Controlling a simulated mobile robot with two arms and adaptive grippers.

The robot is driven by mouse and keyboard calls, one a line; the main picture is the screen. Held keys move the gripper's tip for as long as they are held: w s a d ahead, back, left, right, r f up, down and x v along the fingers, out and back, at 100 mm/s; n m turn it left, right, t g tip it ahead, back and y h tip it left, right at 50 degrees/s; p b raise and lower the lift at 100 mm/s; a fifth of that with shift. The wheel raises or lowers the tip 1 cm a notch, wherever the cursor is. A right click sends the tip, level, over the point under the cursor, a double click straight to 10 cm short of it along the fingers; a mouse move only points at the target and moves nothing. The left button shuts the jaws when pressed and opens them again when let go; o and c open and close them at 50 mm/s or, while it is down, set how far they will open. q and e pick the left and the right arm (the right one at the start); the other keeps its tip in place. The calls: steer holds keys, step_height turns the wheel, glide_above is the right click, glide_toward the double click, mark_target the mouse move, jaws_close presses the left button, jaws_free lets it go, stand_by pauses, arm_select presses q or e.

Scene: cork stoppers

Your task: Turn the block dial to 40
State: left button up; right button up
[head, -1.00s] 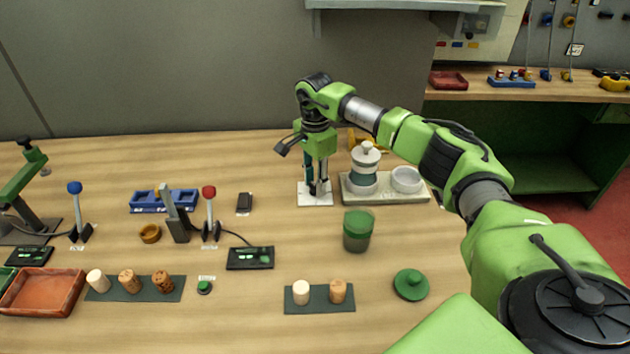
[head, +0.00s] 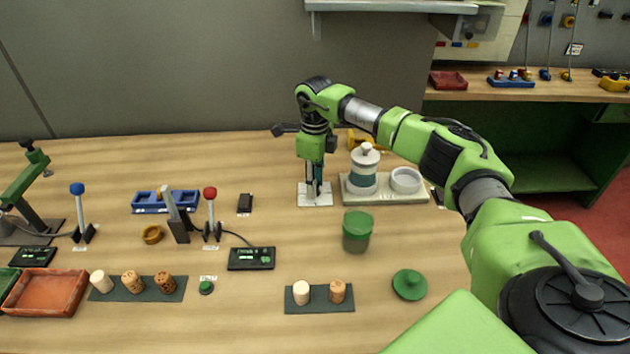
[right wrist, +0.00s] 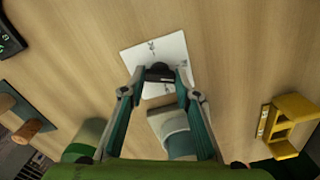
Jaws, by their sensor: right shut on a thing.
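The dial's white square plate (head: 327,201) lies on the table left of the grey stand. It also shows in the right wrist view (right wrist: 174,47), turned at an angle, with a few dark marks too small to read. Its dark knob (right wrist: 160,72) stands in the middle of the plate. My right gripper (head: 315,194) points straight down over the plate. In the right wrist view its fingertips (right wrist: 160,82) are shut on the knob, one on each side. The setting of the dial cannot be read. My left gripper is not in view.
A beige base (head: 400,197) with a white-topped jar (head: 364,165) and a white ring stands close right of the plate. A green-lidded jar (head: 357,232) is in front. A yellow bracket (right wrist: 285,123) is nearby. Levers, displays and corks lie left. The table between is mostly clear.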

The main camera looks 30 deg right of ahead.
steer(key=m+p, duration=0.1)
steer(key=m, duration=0.5)
steer(key=shift+r+m, duration=0.15)
steer(key=shift+m, duration=0.15)
steer(key=m+p, duration=0.1)
steer(key=m, duration=0.2)
steer(key=shift+w+m+p, duration=0.1)
steer(key=shift+m+p, duration=0.3)
steer(key=shift+m, duration=1.7)
steer(key=shift+c, duration=0.2)
steer(key=o, duration=1.1)
step_height(320, 180, up, 12)
steer(key=shift+f, duration=0.1)
